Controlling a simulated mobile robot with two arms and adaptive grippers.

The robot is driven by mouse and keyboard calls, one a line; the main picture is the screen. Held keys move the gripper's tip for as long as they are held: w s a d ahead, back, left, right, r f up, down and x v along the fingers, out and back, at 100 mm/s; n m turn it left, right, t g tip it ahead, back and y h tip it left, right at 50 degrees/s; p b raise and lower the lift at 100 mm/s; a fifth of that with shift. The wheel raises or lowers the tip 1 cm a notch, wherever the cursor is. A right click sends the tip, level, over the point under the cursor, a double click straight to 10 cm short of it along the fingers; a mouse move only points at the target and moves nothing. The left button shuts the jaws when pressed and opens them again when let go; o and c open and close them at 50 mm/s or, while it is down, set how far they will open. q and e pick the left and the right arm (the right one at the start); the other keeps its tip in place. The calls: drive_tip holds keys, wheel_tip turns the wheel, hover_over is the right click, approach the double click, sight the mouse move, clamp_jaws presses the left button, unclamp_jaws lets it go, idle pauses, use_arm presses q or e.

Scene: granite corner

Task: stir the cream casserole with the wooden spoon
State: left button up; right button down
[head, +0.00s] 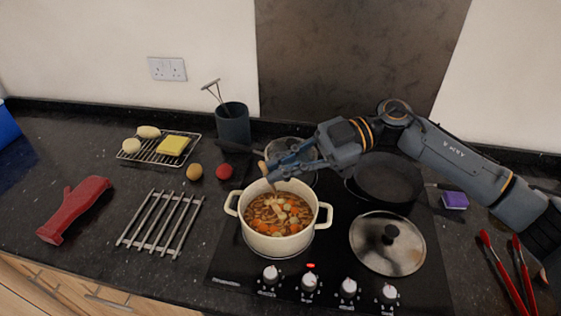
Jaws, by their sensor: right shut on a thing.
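The cream casserole (279,240) stands on the front left ring of the black hob, with two side handles and no lid on it. It holds a brown stew (281,212) with orange and pale pieces. My right gripper (272,174) reaches in from the right above the pot's back left rim. It is shut on the wooden spoon (264,168), whose handle end shows beside the fingers. The spoon slants down into the pot; its lower end is hidden. My left gripper is not in view.
A lid (387,243) lies right of the pot, and a dark frying pan (390,178) sits behind it. Left are a steel trivet (161,222), a red oven mitt (74,207), a rack (158,149) with food and a utensil pot (233,124). Red tongs (507,272) lie far right.

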drive_tip(key=w+f+b, duration=0.3)
drive_tip(key=f, duration=0.4)
drive_tip(key=shift+d+f+b, duration=0.2)
drive_tip(key=shift+d+b, duration=0.1)
drive_tip(key=shift+b, duration=0.05)
idle(0.4)
